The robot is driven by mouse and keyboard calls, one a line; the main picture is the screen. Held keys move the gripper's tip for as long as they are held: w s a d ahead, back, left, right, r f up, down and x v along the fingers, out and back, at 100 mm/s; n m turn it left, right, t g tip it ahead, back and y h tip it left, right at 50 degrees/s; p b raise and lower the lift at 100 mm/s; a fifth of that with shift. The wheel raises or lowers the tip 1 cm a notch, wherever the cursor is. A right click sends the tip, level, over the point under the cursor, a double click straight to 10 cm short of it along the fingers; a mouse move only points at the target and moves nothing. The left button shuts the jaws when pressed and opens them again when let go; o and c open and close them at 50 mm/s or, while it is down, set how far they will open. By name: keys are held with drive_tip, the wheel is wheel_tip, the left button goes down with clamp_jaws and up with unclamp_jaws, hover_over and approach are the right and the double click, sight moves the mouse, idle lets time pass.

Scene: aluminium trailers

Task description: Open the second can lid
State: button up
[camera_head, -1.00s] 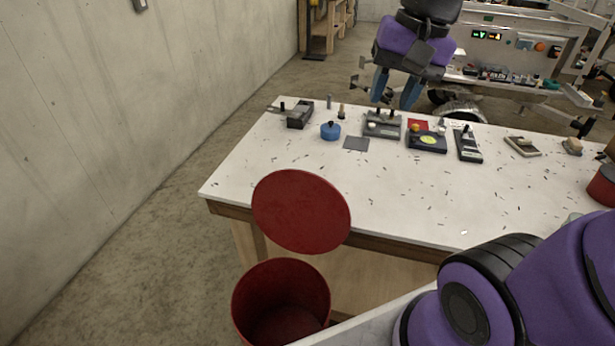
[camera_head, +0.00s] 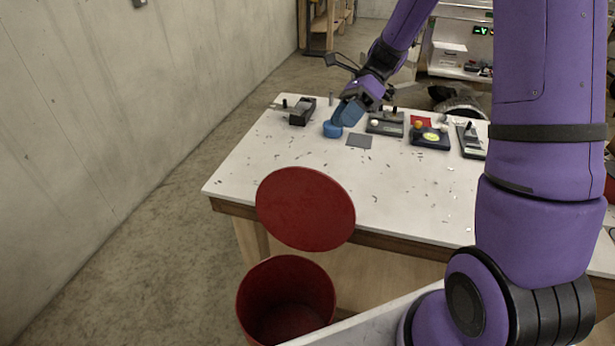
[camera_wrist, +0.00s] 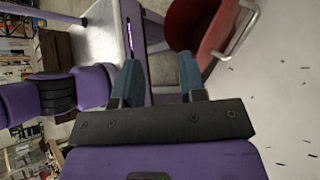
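A red can (camera_head: 262,309) stands open in front of the table, its round red lid (camera_head: 305,208) raised and tilted above it. A red surface with a metal handle (camera_wrist: 237,30) in the wrist view looks like this lid from its outer side. A second red thing (camera_head: 609,186) shows only as a sliver at the right edge, behind my arm; its lid cannot be made out.
The white table (camera_head: 400,195) has a clear front half with small dark scraps. Along its back stand a black device (camera_head: 300,112), a grey plate (camera_head: 359,141), and several small fixtures such as a dark box with a yellow disc (camera_head: 430,138). A concrete wall (camera_head: 90,120) bounds the left.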

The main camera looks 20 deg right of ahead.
drive_tip(key=w+d+f+m+y, duration=0.2)
drive_tip(key=w+f+m+y, duration=0.3)
drive_tip(key=f, duration=0.4)
drive_tip(key=m+t+y, duration=0.2)
drive_tip(key=m+y, duration=0.1)
drive_tip(key=m, duration=0.6)
approach(307, 177)
drive_tip(key=w+d+f, duration=0.3)
drive_tip(key=w+f, duration=0.1)
drive_tip(key=w, duration=0.1)
drive_tip(key=a, duration=0.3)
drive_tip(key=s+a, duration=0.1)
drive_tip(key=a, duration=0.7)
drive_tip(key=shift+s+f, duration=0.2)
drive_tip(key=shift+s, duration=0.1)
drive_tip(key=shift+c, duration=0.2)
clamp_jaws()
